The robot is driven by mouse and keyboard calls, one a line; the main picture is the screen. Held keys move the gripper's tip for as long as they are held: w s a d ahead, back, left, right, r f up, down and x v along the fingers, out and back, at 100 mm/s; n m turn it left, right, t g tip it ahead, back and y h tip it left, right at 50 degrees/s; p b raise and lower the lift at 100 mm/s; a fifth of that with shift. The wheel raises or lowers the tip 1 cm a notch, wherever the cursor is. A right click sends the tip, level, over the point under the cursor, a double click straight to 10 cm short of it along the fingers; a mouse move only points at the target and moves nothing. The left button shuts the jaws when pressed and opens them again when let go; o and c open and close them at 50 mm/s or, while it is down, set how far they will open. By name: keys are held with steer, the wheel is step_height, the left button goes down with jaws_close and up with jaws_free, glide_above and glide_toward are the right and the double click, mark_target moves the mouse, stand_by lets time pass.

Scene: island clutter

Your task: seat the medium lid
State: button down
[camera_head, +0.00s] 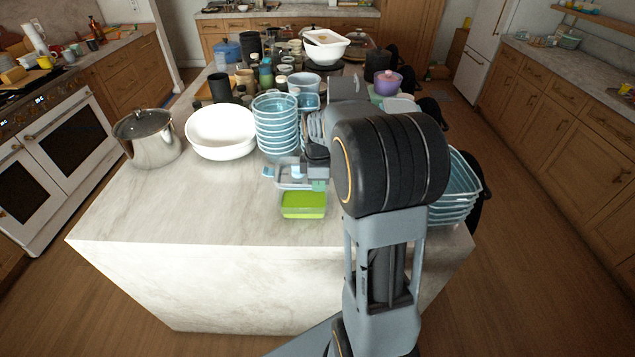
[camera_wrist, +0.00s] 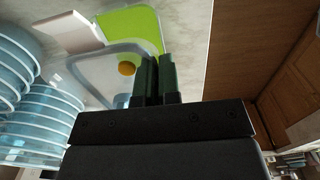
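A clear rectangular lid with a grey rim (camera_head: 284,184) is above the island top, just behind the green container in the head view. In the wrist view the lid (camera_wrist: 92,66) reaches to my fingers and overlaps part of the green container. The green rectangular container (camera_head: 303,205) sits near the island's front edge; it also shows in the wrist view (camera_wrist: 133,24). My gripper (camera_head: 319,184) is at the lid's right side. Its two dark green fingers (camera_wrist: 157,76) are nearly together, apparently pinching the lid's rim. The exact contact is hidden.
Stacked blue-rimmed glass bowls (camera_head: 277,128) stand behind and left, with a white bowl (camera_head: 221,132) and steel pot (camera_head: 147,139) farther left. Stacked glass containers (camera_head: 456,190) stand right of my arm. Clutter fills the back. The front-left marble (camera_head: 170,208) is clear.

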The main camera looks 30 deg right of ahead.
steer(key=shift+f+b, duration=2.05)
steer(key=shift+f, duration=0.85)
steer(key=shift+f+b, duration=0.65)
steer(key=shift+f, duration=0.35)
steer(key=c, duration=1.2)
jaws_free()
steer(key=shift+c, duration=0.2)
step_height(320, 180, up, 14)
steer(key=shift+f, duration=0.1)
